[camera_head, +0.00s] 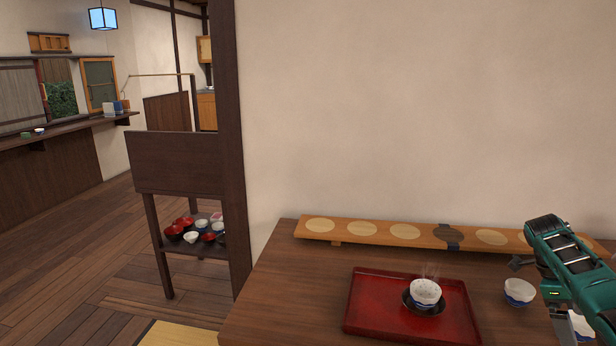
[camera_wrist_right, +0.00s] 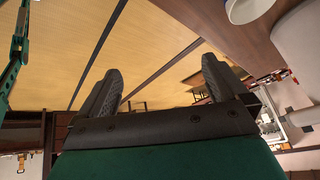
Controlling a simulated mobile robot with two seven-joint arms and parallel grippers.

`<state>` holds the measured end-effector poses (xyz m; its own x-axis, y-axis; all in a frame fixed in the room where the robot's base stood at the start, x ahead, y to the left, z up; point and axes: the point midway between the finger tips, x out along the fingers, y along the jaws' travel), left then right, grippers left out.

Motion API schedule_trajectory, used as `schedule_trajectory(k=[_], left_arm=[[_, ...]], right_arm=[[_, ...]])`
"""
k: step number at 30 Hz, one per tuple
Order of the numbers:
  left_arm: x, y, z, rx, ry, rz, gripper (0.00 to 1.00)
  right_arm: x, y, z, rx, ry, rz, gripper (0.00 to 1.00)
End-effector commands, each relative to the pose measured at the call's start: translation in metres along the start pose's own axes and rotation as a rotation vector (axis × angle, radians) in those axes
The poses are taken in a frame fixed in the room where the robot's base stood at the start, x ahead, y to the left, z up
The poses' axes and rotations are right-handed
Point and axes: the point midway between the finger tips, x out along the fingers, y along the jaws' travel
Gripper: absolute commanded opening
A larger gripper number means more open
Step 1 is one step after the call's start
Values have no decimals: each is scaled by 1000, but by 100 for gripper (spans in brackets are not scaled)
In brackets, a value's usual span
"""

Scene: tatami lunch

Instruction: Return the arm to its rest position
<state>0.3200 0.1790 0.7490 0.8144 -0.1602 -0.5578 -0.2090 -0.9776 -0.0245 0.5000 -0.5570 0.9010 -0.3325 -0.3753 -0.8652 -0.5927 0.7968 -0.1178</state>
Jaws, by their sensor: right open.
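My right arm (camera_head: 565,265) comes in from the right edge in the head view, raised over the right end of the wooden table. My right gripper (camera_wrist_right: 162,75) shows in the right wrist view with its two dark fingers spread apart and nothing between them. Beyond the fingers are tan mats with dark borders. In the head view the arm covers part of the table's right end.
A red tray (camera_head: 375,318) on the table (camera_head: 290,265) holds a steaming white bowl (camera_head: 425,290) in a dark holder. A blue-and-white bowl (camera_head: 519,292) stands close to my right arm. A long board (camera_head: 375,232) lies along the wall. The table's left part is clear.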

Motion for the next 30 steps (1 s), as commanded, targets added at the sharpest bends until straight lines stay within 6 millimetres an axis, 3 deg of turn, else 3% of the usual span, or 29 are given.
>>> schedule_trajectory(k=[1, 3, 9, 14, 23, 30], left_arm=[[0, 0, 0, 0, 0, 1, 100], [0, 1, 0, 0, -1, 1, 100], [0, 3, 2, -1, -5, 5, 100], [-2, 4, 5, -2, -12, 6, 100], [-3, 4, 8, -3, -20, 7, 100], [-3, 4, 8, -3, -20, 7, 100]], right_arm=[[10, -18, -38, 63, 26, 5, 100], [21, -34, -80, 130, 55, 11, 100], [41, -60, -184, 288, 121, 24, 100], [50, -69, -258, 396, 166, 33, 100], [73, -98, -212, -163, 240, -274, 100], [91, -96, -144, -828, 360, -559, 100]])
